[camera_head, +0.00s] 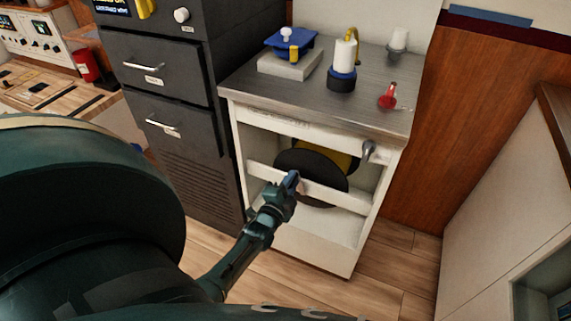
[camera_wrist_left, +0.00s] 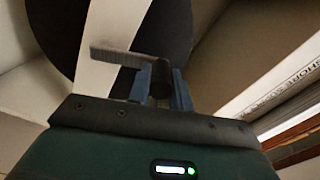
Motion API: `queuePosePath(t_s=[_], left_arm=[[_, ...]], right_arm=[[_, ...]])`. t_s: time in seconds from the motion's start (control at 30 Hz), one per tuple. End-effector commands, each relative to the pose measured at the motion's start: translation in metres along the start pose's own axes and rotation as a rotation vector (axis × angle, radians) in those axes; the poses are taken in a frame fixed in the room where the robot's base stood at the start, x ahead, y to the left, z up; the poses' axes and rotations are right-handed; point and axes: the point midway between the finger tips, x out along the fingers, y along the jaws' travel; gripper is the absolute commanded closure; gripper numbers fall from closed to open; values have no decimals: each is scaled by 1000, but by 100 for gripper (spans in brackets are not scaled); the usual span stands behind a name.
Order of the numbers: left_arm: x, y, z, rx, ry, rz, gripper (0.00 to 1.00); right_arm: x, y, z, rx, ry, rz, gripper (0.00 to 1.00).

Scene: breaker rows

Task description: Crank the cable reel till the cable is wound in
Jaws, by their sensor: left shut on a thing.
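The cable reel (camera_head: 328,192), a dark round disc, sits inside the open front of a white cabinet, behind a pale crossbar. Yellow shows behind the disc's upper right edge. My left gripper (camera_head: 291,181) is in front of the reel at the crossbar's height. In the left wrist view its blue fingers (camera_wrist_left: 160,85) are shut on a dark round crank grip (camera_wrist_left: 161,70), and a grey crank arm (camera_wrist_left: 120,56) runs left from it. The dark disc also shows there (camera_wrist_left: 57,35). The cable's free end cannot be made out. My right gripper is not in view.
The white cabinet (camera_head: 308,243) has a grey counter (camera_head: 350,108) bearing a blue-topped device, a white roll and a red item. A dark drawer unit (camera_head: 165,95) adjoins on the left. Wooden floor is clear at right.

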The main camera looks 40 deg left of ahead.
Motion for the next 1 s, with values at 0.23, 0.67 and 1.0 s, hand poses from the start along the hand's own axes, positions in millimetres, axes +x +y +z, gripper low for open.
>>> queuePosePath(t_s=[0.23, 0.67, 1.0], left_arm=[[2, -2, -14, 181, 1, -6, 100], [2, 1, -22, 329, 2, -6, 100], [2, 2, -24, 342, 3, -6, 100]], right_arm=[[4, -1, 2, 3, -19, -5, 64], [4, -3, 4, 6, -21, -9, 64], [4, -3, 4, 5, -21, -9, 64]])
